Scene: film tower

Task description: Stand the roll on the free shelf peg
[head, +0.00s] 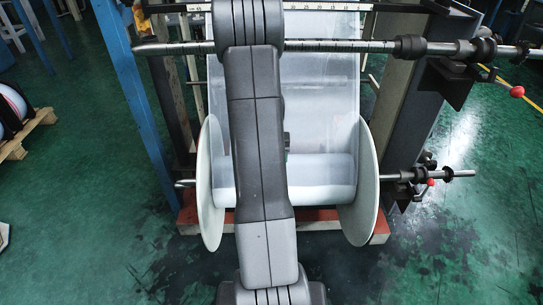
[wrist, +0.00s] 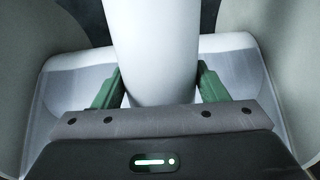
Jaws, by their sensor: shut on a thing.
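A plain white roll (wrist: 155,40) stands out between the two green fingers of my gripper (wrist: 160,78) in the wrist view. The fingers press on its sides, and it runs up out of the top of the picture. In the head view my own arm covers the middle, so the held roll and most of my gripper are hidden there. No shelf or shelf peg can be made out in either view.
A film machine stands ahead. Its wide film reel (head: 322,178) lies level between two large pale discs, with the right disc (head: 361,190) clear in view. A steel bar (head: 345,46) crosses above. A blue post (head: 128,85) and wooden pallet (head: 28,130) are left. Green floor is open right.

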